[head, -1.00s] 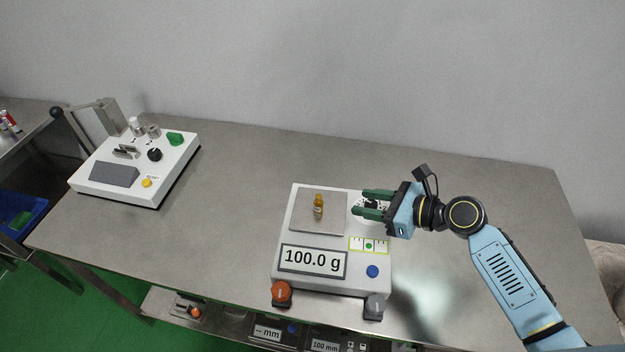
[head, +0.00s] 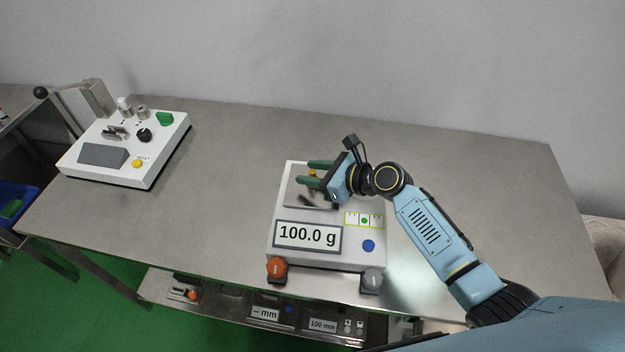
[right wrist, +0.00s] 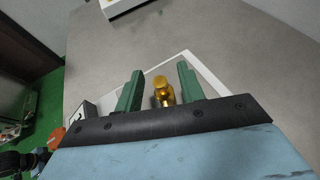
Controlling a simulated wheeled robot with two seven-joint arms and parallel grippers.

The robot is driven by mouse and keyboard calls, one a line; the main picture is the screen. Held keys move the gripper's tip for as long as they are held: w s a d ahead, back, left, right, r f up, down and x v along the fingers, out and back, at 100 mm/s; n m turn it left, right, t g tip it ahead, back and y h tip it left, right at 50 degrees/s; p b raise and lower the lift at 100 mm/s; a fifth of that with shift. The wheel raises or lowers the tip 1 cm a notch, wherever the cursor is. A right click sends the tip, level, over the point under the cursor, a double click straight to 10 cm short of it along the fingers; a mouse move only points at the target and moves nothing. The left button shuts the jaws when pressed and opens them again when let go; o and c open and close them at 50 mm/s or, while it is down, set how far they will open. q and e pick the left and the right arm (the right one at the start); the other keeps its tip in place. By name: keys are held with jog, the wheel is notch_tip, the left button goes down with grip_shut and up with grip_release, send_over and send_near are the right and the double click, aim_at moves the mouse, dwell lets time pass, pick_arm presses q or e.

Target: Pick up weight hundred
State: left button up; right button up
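The hundred weight is a small brass-coloured piece (head: 313,174) standing on the metal pan of the white scale (head: 300,252). The scale's display reads 100.0 g. My right gripper (head: 314,173) is over the pan with its green fingers open, one on either side of the weight. In the right wrist view the weight (right wrist: 163,92) stands between the two fingers (right wrist: 160,90), with gaps on both sides. The fingers partly hide the weight in the head view. My left gripper is not in view.
A white device (head: 125,150) with knobs, buttons and a lever stands at the table's left. An orange knob (head: 277,268) and a grey knob (head: 371,280) sit at the scale's front. A shelf with gauges lies below. The table (head: 460,170) right of the scale is clear.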

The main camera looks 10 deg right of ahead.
jog(key=shift+c, duration=0.2)
jog(key=shift+w, duration=0.1)
grip_shut()
